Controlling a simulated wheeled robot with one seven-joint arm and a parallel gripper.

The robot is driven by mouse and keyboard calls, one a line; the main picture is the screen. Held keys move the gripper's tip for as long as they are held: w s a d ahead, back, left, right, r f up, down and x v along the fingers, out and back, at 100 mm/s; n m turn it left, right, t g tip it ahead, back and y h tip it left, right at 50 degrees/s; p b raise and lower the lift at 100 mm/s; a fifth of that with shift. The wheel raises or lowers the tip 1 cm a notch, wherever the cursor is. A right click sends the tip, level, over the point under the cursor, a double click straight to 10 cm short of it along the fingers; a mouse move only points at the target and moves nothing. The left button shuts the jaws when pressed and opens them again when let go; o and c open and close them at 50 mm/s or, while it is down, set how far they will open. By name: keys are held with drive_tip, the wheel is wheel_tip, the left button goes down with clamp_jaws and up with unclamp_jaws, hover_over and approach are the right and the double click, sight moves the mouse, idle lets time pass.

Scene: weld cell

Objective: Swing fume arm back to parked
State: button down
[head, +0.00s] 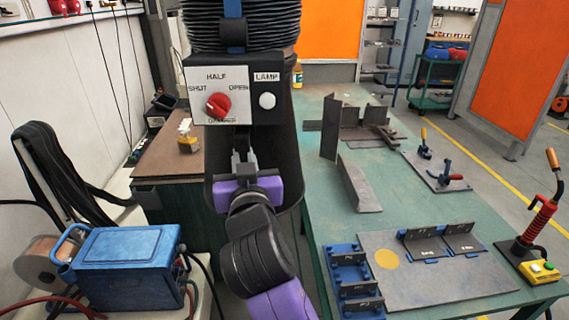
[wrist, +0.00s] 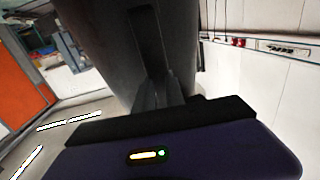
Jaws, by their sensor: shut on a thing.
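The fume arm hangs in the near middle of the head view, with a ribbed black hose (head: 262,22) above and a dark hood (head: 281,150) below. Its damper panel (head: 203,72) carries a red knob (head: 218,105) and a white lamp button (head: 267,101). My gripper (head: 243,160) is below the panel, shut on the hood's dark handle. In the wrist view the hood (wrist: 90,30) fills the upper middle, and its handle (wrist: 148,45) runs down to my gripper (wrist: 160,98). The fingertips are partly hidden.
A green welding table (head: 310,118) with steel plates and fixtures stands to the right. A brown-topped bench (head: 160,160) is behind at left. A blue machine (head: 125,265) and wire spool (head: 42,262) sit front left. Floor is open beyond the table.

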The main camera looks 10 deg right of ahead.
drive_tip(key=a+n+y+b, duration=0.1)
drive_tip(key=a+b, duration=0.1)
drive_tip(key=a, duration=1.1)
drive_tip(key=shift+a+f+y+b, duration=0.15)
drive_tip(key=shift+f+y+b, duration=0.05)
drive_tip(key=shift+y+b, duration=0.15)
drive_tip(key=c, duration=1.4)
unclamp_jaws()
drive_tip(key=shift+r, duration=0.1)
drive_tip(key=shift+s, duration=0.15)
drive_tip(key=s+d+b, duration=0.1)
drive_tip(key=s, duration=0.6)
drive_tip(key=shift+s+d, duration=0.15)
drive_tip(key=shift+s, duration=0.1)
